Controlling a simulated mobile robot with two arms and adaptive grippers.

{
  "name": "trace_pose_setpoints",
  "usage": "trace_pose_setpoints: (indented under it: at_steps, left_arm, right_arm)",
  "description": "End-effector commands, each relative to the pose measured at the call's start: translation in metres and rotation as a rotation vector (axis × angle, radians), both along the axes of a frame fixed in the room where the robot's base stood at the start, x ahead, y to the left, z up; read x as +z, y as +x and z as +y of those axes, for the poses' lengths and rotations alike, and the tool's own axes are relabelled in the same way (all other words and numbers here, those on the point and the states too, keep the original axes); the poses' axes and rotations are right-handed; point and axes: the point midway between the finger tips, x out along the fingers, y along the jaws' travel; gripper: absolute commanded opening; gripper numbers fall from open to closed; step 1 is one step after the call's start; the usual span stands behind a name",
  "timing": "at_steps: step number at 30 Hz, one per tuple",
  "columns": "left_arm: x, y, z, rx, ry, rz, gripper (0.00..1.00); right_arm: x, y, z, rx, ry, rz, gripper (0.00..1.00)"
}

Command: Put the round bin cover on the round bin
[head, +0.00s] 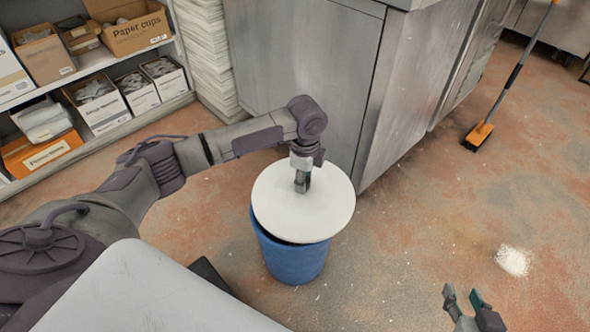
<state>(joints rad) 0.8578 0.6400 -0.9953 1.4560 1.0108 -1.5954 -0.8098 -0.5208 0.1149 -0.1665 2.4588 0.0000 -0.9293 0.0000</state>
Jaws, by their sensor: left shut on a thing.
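The round bin cover (282,212) is a flat white disc. The round bin (290,262) is blue and stands on the floor beside the metal cabinet. The cover lies over the bin's mouth and hides most of its rim. A dark gap shows under the cover's front left edge, and the cover reaches past the bin toward the back and right. I cannot tell whether the cover touches the rim. My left gripper (302,184) is shut on the cover at its upper middle; the grip itself is partly hidden. My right gripper (462,296) is open and empty at the bottom right.
The grey metal cabinet (300,75) stands close behind the bin. Shelves with boxes (97,103) and a white stack (206,50) are at the left. A broom (479,135) stands upper right. White powder (513,260) lies on otherwise clear floor at right.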

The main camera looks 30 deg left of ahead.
Motion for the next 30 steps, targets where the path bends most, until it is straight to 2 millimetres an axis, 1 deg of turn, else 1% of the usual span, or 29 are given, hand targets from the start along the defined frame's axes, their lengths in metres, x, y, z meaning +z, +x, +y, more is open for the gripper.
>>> trace_pose_setpoints:
  at_steps: [1,3,6,9,11,15,25,30]
  left_arm:
    - [0.001,0.001,0.005,-0.071,0.0,0.002,0.0]
    - [-0.005,0.003,0.012,-0.178,-0.001,0.003,0.0]
    - [-0.013,0.005,0.02,-0.302,-0.001,0.002,0.0]
    - [-0.018,0.006,0.025,-0.389,-0.001,0.0,0.0]
    - [-0.02,0.006,0.027,-0.422,-0.002,0.0,0.0]
    - [-0.023,0.007,0.029,-0.455,-0.001,-0.002,0.0]
    - [-0.023,0.007,0.029,-0.454,-0.001,-0.002,0.0]
    - [-0.022,0.007,0.029,-0.454,-0.002,-0.002,0.0]
  right_arm:
    - [-0.005,-0.014,-0.006,-0.008,-0.023,0.096,0.4]
    - [-0.019,-0.034,-0.013,-0.017,-0.052,0.227,0.4]
    - [-0.033,-0.06,-0.023,-0.028,-0.083,0.378,0.4]
    - [-0.041,-0.08,-0.029,-0.037,-0.105,0.479,0.4]
    - [-0.044,-0.087,-0.031,-0.039,-0.113,0.518,0.4]
    - [-0.047,-0.094,-0.033,-0.041,-0.12,0.554,0.4]
    - [-0.047,-0.095,-0.033,-0.042,-0.12,0.557,0.4]
    - [-0.046,-0.101,-0.035,-0.044,-0.125,0.586,0.4]
